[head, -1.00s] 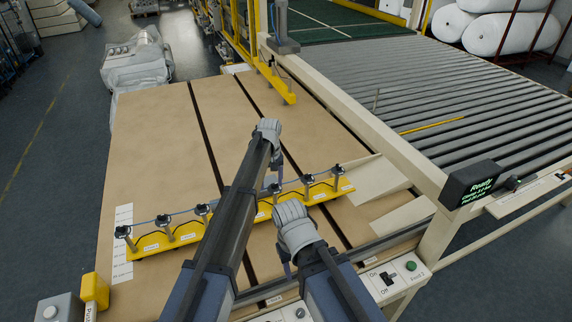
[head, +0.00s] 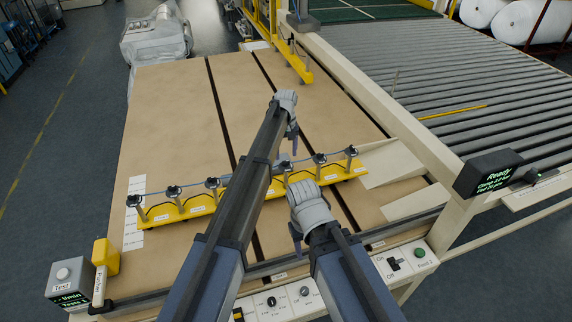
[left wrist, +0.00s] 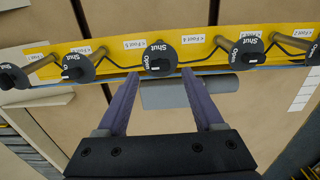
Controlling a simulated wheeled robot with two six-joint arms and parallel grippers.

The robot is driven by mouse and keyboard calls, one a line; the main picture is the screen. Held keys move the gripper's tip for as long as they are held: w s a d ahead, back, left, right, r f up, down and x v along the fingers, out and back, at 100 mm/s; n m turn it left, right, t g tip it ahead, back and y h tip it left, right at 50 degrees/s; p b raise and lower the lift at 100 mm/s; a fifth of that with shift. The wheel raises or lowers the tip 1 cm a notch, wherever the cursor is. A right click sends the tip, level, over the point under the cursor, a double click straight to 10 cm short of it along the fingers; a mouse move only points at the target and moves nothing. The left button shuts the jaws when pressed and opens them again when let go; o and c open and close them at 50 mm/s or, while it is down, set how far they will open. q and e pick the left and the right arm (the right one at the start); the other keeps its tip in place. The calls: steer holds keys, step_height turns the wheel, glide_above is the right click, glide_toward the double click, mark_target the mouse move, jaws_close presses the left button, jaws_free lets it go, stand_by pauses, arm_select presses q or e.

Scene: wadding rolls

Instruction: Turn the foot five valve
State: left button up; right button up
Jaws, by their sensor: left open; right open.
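A yellow rail (head: 180,212) lies across the brown table with several dark round valve knobs on short posts. In the left wrist view the rail (left wrist: 110,58) carries "Foot" labels, including Foot 5 (left wrist: 133,44) and Foot 4 (left wrist: 195,39). A black valve knob (left wrist: 160,57) marked Shut and Open sits between these two labels; I cannot tell which label is its own. My left gripper (left wrist: 160,74) is open, its fingertips on either side of that knob's near edge; contact is unclear. My right gripper (head: 296,245) is open and empty, nearer the table's front. My left arm hides part of the rail.
A control panel with a black switch (head: 393,264) and green button (head: 420,253) runs along the front edge. A yellow pusher block (head: 106,257) and a test box (head: 70,278) stand front left. A roller conveyor (head: 470,110) lies right. Table behind the rail is mostly clear.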

mark_target(286, 161)
arm_select(q)
step_height(286, 161, down, 4)
steer(key=shift+r+b, duration=0.2)
steer(key=shift+b, duration=1.05)
arm_select(e)
step_height(286, 161, down, 4)
steer(key=shift+r, duration=0.2)
arm_select(q)
jaws_close()
